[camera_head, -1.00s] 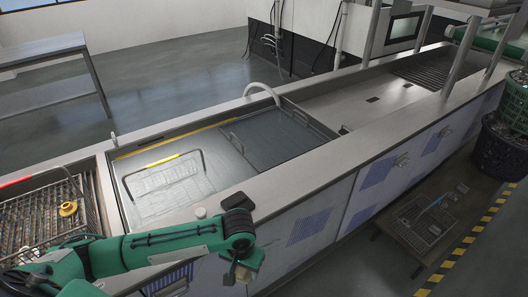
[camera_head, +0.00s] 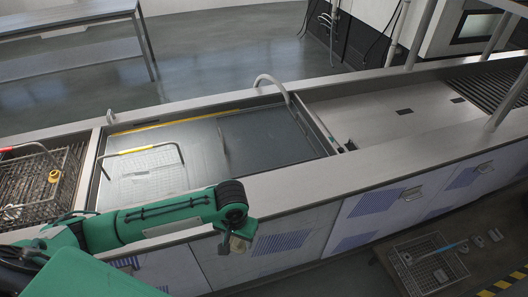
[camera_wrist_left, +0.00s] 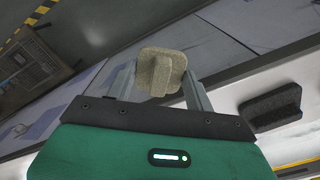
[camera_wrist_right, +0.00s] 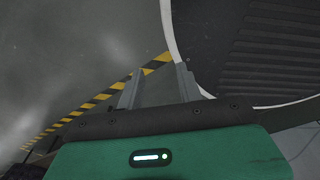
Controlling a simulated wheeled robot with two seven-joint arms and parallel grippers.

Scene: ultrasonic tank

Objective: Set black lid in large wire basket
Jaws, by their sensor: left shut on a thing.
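My left gripper (camera_head: 230,243) hangs in front of the counter's front panels, shut on a beige block with a raised grip (camera_wrist_left: 160,72), which shows between the fingers in the left wrist view. A black, rounded rectangular piece (camera_wrist_left: 271,106) lies on the pale ledge in that view. It may be the black lid; I cannot be sure. A wire basket with a red-and-white handle (camera_head: 38,180) stands at the far left. I cannot tell which is the large one. My right gripper (camera_wrist_right: 158,80) is open and empty.
The open tank (camera_head: 255,140) has a metal rim and a curved white pipe (camera_head: 270,80) at its back edge. A small wire basket (camera_head: 425,262) sits low at the right. The pale deck (camera_head: 385,110) right of the tank is largely clear.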

